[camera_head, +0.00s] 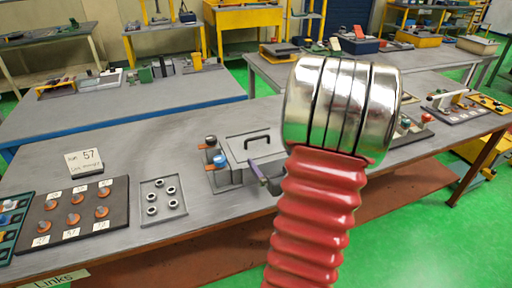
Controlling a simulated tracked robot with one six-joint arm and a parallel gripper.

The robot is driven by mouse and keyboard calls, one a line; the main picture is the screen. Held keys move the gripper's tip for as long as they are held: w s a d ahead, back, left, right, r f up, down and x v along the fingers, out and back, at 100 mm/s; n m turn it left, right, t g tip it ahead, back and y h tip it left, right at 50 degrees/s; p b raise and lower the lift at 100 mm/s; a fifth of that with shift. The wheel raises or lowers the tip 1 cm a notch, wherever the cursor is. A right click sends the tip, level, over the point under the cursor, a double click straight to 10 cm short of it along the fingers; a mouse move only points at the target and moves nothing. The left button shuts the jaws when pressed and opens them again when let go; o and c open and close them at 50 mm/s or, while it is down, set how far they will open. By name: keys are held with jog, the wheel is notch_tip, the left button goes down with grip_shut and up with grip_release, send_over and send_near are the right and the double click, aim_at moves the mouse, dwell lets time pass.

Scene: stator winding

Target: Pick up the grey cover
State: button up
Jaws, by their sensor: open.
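The grey cover (256,147) is a flat lid with a black bar handle (257,138) on top. It lies on a grey box (228,179) near the middle of the front bench. The right side of the cover and box is partly hidden behind my arm. A small dark bar with a purplish end (272,186) sticks out at the box's front right, beside my arm; I cannot tell what it belongs to. My gripper cannot be made out; my red and metal arm fills the middle right.
Left of the box are a grey plate with several rings (164,196), a dark board with several orange-brown pieces (75,214) and a sign block (86,162). Two round-topped terminals, black and blue (219,160), stand at the box's left side. More fixtures (464,107) sit at the right.

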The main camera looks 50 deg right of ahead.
aim_at(257, 139)
jog(key=shift+x, duration=4.3)
jog(key=shift+r, duration=0.1)
jog(key=shift+x, duration=2.6)
jog(key=shift+c, duration=0.5)
jog(key=shift+r, duration=0.15)
jog(key=c, duration=1.4)
jog(key=shift+c, duration=0.2)
jog(key=shift+r, duration=5)
